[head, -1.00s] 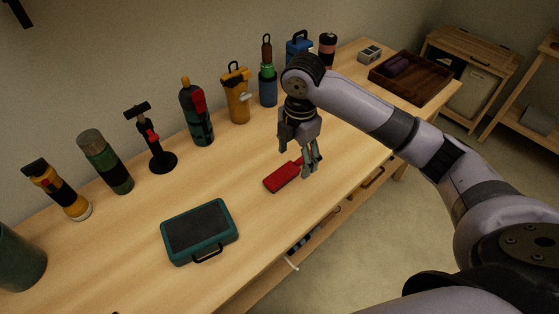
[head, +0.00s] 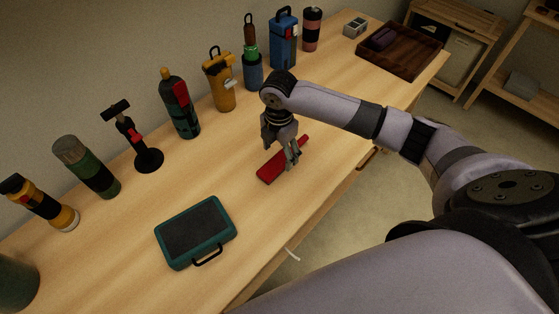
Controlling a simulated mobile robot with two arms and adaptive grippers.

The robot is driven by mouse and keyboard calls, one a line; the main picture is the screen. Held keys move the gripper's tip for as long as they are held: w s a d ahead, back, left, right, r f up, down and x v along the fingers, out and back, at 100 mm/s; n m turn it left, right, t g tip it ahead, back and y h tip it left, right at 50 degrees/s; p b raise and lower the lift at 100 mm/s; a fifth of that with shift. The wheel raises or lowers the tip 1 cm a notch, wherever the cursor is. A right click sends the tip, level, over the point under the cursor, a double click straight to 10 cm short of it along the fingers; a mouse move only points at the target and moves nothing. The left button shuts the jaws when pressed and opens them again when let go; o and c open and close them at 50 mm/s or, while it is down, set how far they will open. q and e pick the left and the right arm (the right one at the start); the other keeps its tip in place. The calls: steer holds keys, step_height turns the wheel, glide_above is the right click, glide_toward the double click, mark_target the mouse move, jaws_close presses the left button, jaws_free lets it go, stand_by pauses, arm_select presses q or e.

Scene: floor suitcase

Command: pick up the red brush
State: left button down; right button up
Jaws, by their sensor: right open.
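The red brush (head: 271,171) lies flat on the wooden table near its front edge, its wide end toward the lower left and its thin handle toward the upper right. My right gripper (head: 291,161) is open and points down at the middle of the brush, with its fingers at or just above it. The fingers hide part of the brush. I cannot tell whether they touch it. My left gripper is not in view.
A teal case (head: 196,231) lies on the table (head: 235,160) left of the brush. Several bottles and tools stand along the wall, including a yellow flask (head: 219,80) and a blue container (head: 284,38). A wooden tray (head: 412,60) sits at the far right end.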

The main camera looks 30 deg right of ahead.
mark_target(277, 163)
step_height(277, 163, down, 2)
steer(key=shift+a+p, duration=0.1)
steer(key=shift+p, duration=0.2)
steer(key=f, duration=0.3)
steer(key=shift+w+f, duration=0.2)
steer(key=shift+w, duration=0.1)
steer(key=shift+f, duration=0.2)
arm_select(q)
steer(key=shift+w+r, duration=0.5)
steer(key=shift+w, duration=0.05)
arm_select(e)
steer(key=shift+c, duration=0.4)
steer(key=c, duration=1.3)
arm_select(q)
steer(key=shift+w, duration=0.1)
arm_select(e)
steer(key=shift+o, duration=0.2)
steer(key=shift+r, duration=0.15)
